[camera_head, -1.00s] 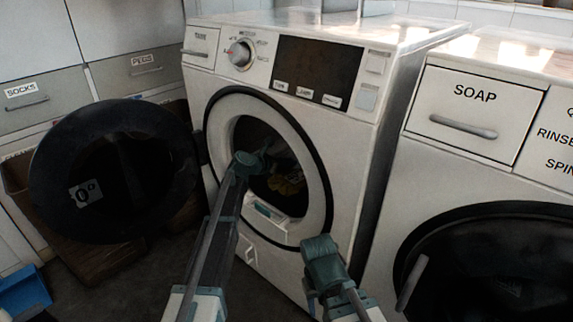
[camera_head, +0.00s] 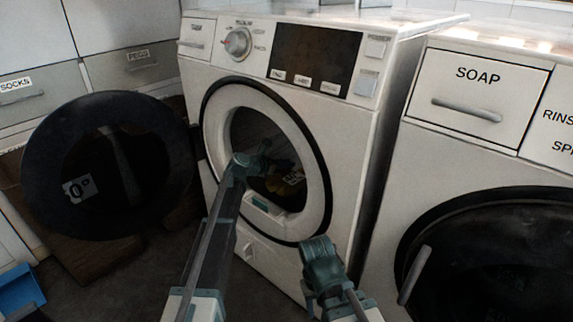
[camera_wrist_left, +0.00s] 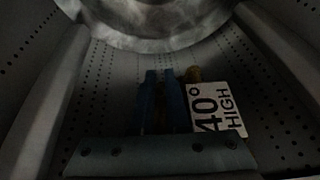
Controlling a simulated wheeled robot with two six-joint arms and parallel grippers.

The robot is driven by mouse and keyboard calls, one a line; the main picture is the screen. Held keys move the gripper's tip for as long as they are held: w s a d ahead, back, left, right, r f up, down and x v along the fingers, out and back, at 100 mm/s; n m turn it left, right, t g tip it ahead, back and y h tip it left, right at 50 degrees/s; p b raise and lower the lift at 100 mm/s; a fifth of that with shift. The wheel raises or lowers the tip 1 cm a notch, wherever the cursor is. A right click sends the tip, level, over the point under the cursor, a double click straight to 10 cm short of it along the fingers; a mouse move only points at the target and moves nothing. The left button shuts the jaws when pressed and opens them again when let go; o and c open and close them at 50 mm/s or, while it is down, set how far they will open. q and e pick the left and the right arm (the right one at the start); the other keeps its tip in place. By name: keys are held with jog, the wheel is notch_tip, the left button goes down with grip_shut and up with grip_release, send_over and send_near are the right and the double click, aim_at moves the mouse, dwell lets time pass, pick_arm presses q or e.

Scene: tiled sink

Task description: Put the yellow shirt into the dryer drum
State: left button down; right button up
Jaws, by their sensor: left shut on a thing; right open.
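The dryer drum (camera_head: 240,125) is open, with its round black-rimmed door (camera_head: 45,165) swung out to the left. My left arm reaches through the opening. My left gripper (camera_head: 266,152) is inside the drum, partly lost in the dark. The yellow shirt (camera_head: 290,180) shows only as a dim yellow patch in the drum. In the left wrist view my left fingers (camera_wrist_left: 160,85) are close together above the perforated drum wall, shut on the shirt.
A white tag reading 40° HIGH (camera_wrist_left: 215,110) is beside my left fingers. A second machine with a SOAP drawer (camera_head: 480,95) and dark round door (camera_head: 500,260) stands close on the right. A blue bin (camera_head: 18,290) is at lower left.

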aim_at(284, 171)
pick_arm(q)
jog(key=shift+f+b, duration=1.4)
jog(key=shift+f, duration=0.2)
jog(key=c, duration=0.8)
grip_release()
jog(key=shift+c, duration=0.2)
jog(key=shift+r, duration=0.1)
jog(key=p+v, duration=0.5)
jog(key=v, duration=0.8)
jog(key=shift+s+a, duration=0.25)
jog(key=shift+s, duration=0.05)
jog(key=shift+r, duration=0.1)
